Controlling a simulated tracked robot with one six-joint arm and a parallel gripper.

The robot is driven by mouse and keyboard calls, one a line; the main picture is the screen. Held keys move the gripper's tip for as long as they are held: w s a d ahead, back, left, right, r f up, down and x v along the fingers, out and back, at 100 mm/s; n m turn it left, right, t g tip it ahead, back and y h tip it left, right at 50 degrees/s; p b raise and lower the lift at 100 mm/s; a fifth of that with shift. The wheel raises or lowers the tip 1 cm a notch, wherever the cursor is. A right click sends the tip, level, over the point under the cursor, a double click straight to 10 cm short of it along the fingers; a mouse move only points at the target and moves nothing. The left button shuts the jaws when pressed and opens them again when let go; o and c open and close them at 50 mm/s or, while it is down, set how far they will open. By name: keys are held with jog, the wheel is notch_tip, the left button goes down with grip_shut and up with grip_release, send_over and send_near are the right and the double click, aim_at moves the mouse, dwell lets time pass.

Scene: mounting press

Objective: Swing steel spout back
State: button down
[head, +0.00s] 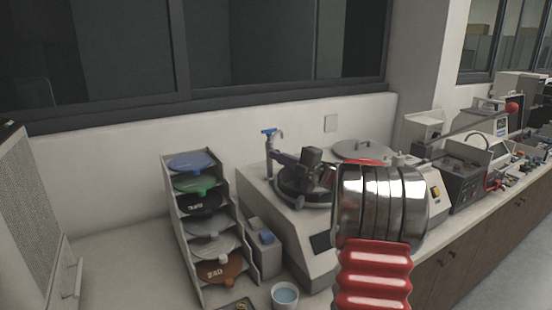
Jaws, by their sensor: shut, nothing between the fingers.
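The steel spout (269,146) is a slim upright tap with a blue top. It stands at the back left of a pale grinding machine (262,204) with a dark round bowl (288,198). My gripper (276,155) is dark grey and appears shut and empty. It reaches left over the bowl, with its tips close to the spout's post just right of it. I cannot tell whether they touch. The large steel and red ribbed part in front is my arm; it hides the machine's right part.
A rack (197,290) of coloured discs stands left of the machine, with a cup of water (285,296) in front. A grey round lid (362,149) lies behind right. More bench machines (462,178) stand farther right.

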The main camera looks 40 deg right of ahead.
jog(key=a+v, duration=0.1)
jog(key=v, duration=0.8)
jog(key=shift+s+a+r, duration=0.3)
jog(key=shift+a+r, duration=0.05)
dwell(0.6)
jog(key=w+a+r+m+g+h, duration=0.1)
jog(key=a+r+m+g+h, duration=0.3)
jog(key=a+m+h, duration=0.65)
jog(key=s+a+f+m+g+y, duration=0.2)
jog(key=s+a+f, duration=0.3)
jog(key=s+a, duration=0.4)
jog(key=s+a+f+m+g+y, duration=0.2)
jog(key=s+a+f+m+g, duration=0.1)
jog(key=s+a, duration=0.6)
jog(key=s+a+f+m+g+y, duration=0.2)
jog(key=s+a+f+g+y, duration=0.1)
jog(key=s+a+f, duration=0.5)
jog(key=shift+s+a+m+g, duration=0.4)
jog(key=shift+s+a, duration=0.25)
jog(key=shift+a, duration=0.45)
